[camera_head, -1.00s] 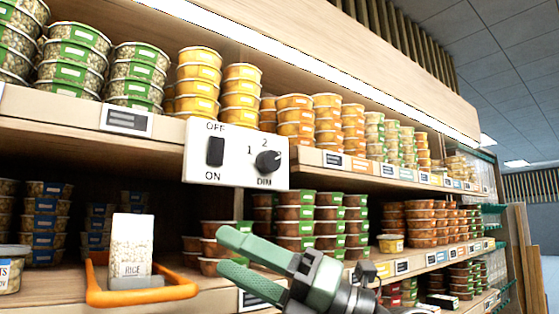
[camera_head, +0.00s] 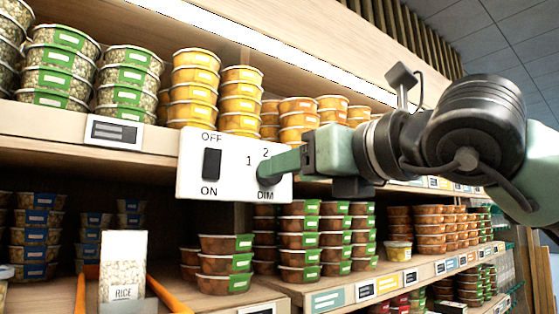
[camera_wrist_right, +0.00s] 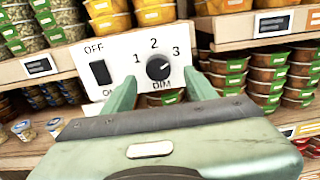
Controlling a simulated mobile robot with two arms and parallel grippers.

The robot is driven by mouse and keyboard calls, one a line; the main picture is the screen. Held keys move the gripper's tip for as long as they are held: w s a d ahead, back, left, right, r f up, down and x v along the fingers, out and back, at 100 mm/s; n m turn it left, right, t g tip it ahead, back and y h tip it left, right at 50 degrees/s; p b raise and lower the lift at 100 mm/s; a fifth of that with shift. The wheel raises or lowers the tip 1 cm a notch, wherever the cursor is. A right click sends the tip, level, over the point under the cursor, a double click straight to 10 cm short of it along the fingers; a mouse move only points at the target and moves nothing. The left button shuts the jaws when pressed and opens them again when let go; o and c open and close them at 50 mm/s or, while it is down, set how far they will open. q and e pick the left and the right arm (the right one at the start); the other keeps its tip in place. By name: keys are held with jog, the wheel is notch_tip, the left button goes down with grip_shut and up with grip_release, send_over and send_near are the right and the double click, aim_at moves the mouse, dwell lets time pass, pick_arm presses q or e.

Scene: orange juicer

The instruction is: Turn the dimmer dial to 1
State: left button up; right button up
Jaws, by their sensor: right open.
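A white switch panel (camera_head: 190,165) is fixed to the shelf edge. It carries a black OFF/ON rocker switch (camera_head: 212,164) and a dark round dimmer dial (camera_wrist_right: 159,67) with marks 1, 2 and 3 around it. In the head view my right gripper (camera_head: 268,170) reaches in from the right and its green fingers cover most of the dial and the 3. In the right wrist view the two fingers are apart, with the dial showing between and beyond them. The dial's pointer appears to face up and right, between 2 and 3. My left gripper is not in view.
A rice box (camera_head: 124,268) sits in an orange-handled basket (camera_head: 176,290) at lower left. Space in front of the panel is open.

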aim_at(268, 182)
jog(key=p+x, duration=0.1)
jog(key=x, duration=0.2)
jog(key=shift+w+a+p, duration=0.2)
jog(key=shift+a+p, duration=0.05)
jog(key=shift+p, duration=0.05)
grip_shut()
